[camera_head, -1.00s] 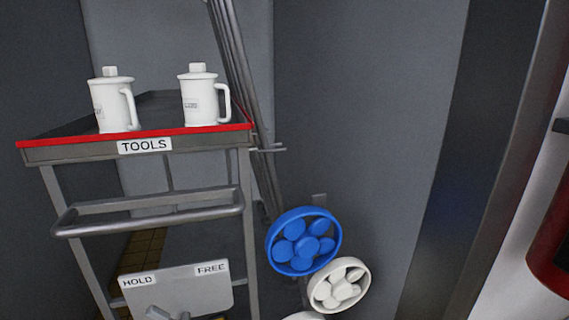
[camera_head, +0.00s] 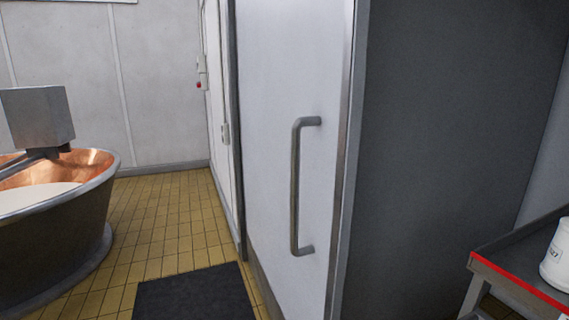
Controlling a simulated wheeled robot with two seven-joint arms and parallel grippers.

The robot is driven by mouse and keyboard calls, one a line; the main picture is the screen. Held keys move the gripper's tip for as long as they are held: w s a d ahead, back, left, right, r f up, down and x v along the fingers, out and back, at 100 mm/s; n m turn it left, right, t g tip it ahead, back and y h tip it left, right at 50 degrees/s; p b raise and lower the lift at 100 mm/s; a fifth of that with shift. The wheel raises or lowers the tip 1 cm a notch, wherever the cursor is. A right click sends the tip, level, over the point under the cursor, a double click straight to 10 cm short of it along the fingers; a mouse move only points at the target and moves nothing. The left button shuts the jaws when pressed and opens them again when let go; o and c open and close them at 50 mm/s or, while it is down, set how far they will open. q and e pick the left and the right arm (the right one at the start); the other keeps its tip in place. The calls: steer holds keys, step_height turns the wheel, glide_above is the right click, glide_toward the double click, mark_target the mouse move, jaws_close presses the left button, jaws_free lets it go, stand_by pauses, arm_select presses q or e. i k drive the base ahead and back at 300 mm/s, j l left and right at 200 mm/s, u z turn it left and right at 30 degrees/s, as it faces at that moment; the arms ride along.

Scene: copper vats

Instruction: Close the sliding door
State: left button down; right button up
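A white sliding door (camera_head: 268,130) with a metal edge stands in the middle of the view. A long vertical grey bar handle (camera_head: 296,188) is fixed to its face near the right edge. A dark grey wall (camera_head: 440,150) lies directly to the right of the door's edge. Neither of my grippers shows in the view.
A copper vat (camera_head: 70,215) with pale contents stands at the left. A dark mat (camera_head: 195,294) lies on the yellow tiled floor (camera_head: 165,225) in front of the door. A red-edged cart (camera_head: 520,285) with a white jug (camera_head: 556,257) is at the lower right.

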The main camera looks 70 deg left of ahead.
mark_target(301, 66)
steer(key=u, duration=2.3)
